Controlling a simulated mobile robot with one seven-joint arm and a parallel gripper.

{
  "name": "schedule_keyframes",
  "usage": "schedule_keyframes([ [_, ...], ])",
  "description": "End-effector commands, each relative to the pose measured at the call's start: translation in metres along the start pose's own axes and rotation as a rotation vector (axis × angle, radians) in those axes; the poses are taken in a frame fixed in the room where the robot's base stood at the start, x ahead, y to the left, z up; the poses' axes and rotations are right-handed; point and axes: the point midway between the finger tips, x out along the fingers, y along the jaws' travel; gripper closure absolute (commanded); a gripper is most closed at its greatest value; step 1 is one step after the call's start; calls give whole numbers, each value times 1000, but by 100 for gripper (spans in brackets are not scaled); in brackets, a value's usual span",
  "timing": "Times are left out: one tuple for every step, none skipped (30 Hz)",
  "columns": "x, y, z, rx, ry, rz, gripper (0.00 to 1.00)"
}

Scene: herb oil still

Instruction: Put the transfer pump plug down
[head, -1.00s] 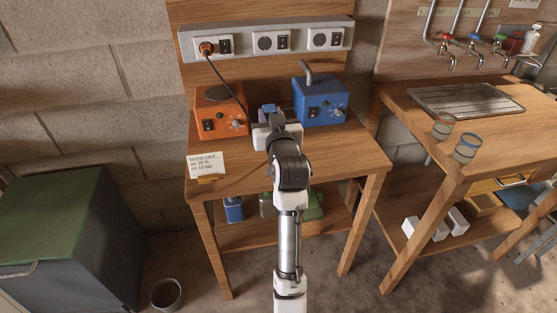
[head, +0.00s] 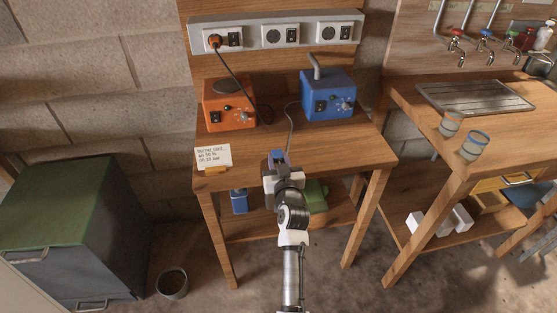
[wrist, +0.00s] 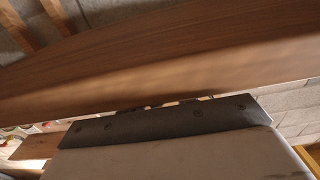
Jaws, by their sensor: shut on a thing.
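The transfer pump plug (head: 279,156) is a small blue-purple piece at the end of a thin grey cord. The cord runs from the blue transfer pump (head: 329,97) down to my gripper. My gripper (head: 274,166) is shut on the plug at the front edge of the wooden table (head: 340,148), in the head view. The fingertips are mostly hidden, and I cannot tell whether the plug touches the table. The wrist view shows the table edge (wrist: 160,70) close ahead and no plug.
An orange heater box (head: 229,113) stands at the back left, its plug in the leftmost outlet of the wall strip (head: 265,34). A note card (head: 213,156) stands at the table's front left. Bare tabletop lies between the card and gripper and to the right.

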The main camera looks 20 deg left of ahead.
Motion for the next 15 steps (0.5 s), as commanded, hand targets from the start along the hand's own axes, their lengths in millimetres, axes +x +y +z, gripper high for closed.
schedule_keyframes([
  [0,0,0,0,1,0,100],
  [0,0,0,0,2,0,100],
  [0,0,0,0,2,0,100],
  [0,0,0,0,2,0,100],
  [0,0,0,0,2,0,100],
  [0,0,0,0,2,0,100],
  [0,0,0,0,2,0,100],
  [0,0,1,0,2,0,100],
  [0,0,2,0,2,0,100],
  [0,0,3,0,2,0,100],
  [0,0,4,0,2,0,100],
  [0,0,3,0,2,0,69],
  [0,0,3,0,2,0,65],
  [0,0,3,0,2,0,61],
  [0,0,3,0,2,0,55],
])
